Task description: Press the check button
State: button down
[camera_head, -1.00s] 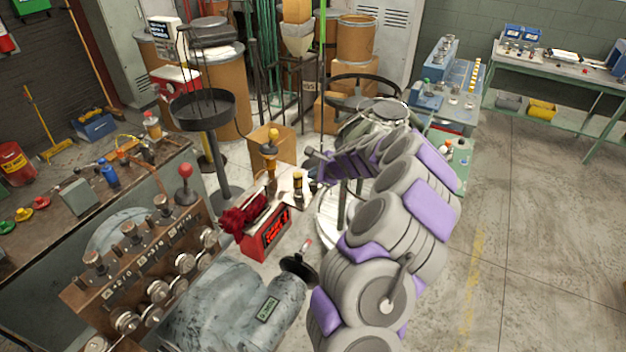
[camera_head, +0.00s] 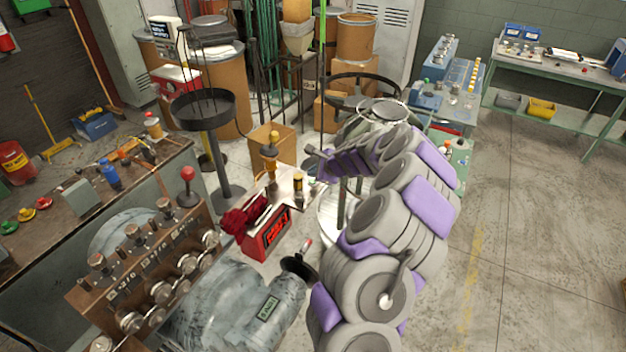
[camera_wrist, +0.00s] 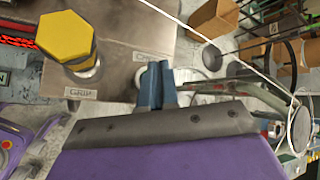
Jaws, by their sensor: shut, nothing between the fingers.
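My gripper (camera_wrist: 157,86) shows in the wrist view as two blue fingers, shut together with nothing between them. It is in front of a metal panel (camera_wrist: 115,40). A label starting with "CH" (camera_wrist: 148,57) on the panel is just above the fingertips, its right part hard to read. I cannot make out the check button; the fingers may hide it. A yellow hexagonal knob (camera_wrist: 65,36) stands left of the fingers, near a "GRIP" label (camera_wrist: 80,94). In the head view my gripper (camera_head: 316,166) is beside the panel, its fingertips too small to judge.
A red box with a lit display (camera_head: 268,232) and dark red gloves (camera_head: 243,216) are left of my arm. A dark round pan on a stand (camera_head: 202,108) is behind them. Open floor (camera_head: 540,230) lies right.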

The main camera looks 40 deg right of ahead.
jog(key=shift+r, duration=0.15)
notch_tip(320, 180, up, 5)
jog(key=p, duration=0.5)
dwell(0.7)
